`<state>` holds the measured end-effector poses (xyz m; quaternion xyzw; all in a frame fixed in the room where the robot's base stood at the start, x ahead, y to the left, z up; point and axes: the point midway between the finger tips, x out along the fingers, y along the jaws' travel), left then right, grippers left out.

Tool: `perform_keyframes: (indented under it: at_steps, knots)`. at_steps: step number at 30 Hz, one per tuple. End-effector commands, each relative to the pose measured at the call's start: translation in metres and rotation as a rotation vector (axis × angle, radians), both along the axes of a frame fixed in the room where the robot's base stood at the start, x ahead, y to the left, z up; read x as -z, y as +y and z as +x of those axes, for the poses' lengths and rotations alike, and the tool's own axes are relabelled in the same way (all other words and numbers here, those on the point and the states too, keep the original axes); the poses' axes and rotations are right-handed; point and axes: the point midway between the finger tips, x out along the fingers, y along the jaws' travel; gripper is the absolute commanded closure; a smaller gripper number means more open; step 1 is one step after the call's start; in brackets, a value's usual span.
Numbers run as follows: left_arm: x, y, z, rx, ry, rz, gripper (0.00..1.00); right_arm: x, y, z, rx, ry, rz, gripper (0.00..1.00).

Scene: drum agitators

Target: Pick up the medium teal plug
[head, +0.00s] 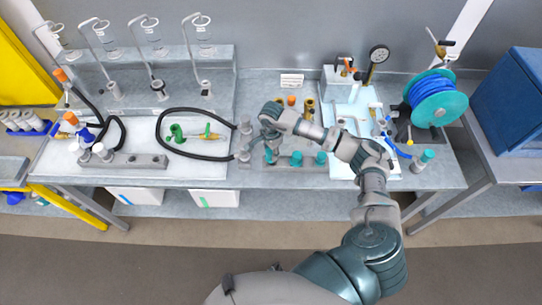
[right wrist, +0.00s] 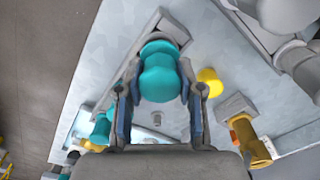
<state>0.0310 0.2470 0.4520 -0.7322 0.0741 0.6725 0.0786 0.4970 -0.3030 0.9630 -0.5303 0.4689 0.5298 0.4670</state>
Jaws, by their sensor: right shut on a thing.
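My right gripper (head: 269,148) reaches down over the grey rack at the front middle of the bench. In the right wrist view its two fingers (right wrist: 159,112) are shut on a teal plug (right wrist: 158,75), one finger on each side. In the head view the gripper partly hides this plug (head: 271,156). Two other teal plugs, a nearer one (head: 296,158) and one to its right (head: 320,158), stand in the rack (head: 308,165). I cannot tell whether the held plug is clear of the rack. My left gripper is not in view.
A black hose (head: 188,110) loops on the left. Brass fittings (head: 309,106) stand behind the gripper. A teal reel with blue hose (head: 436,100) and another teal-topped piece (head: 425,158) are at the right. A pressure gauge (head: 378,55) stands at the back.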

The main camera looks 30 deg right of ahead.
Motion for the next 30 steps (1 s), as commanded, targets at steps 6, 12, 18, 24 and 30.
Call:
perform_keyframes:
  at_steps: [6, 12, 18, 24, 30]
  knots:
    - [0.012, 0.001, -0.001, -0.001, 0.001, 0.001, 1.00, -0.009, 0.038, -0.013, -0.006, -0.002, 0.002, 0.98]
    - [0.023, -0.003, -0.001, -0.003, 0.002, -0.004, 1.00, -0.015, 0.090, -0.032, -0.007, -0.003, 0.002, 0.98]
    - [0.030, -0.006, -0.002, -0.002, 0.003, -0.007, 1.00, -0.020, 0.132, -0.047, -0.004, -0.002, 0.000, 0.98]
    - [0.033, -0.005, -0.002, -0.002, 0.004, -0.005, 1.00, -0.022, 0.148, -0.054, 0.000, -0.001, 0.001, 0.98]
    - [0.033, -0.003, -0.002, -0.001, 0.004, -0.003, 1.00, -0.023, 0.150, -0.055, 0.001, 0.000, 0.000, 0.98]
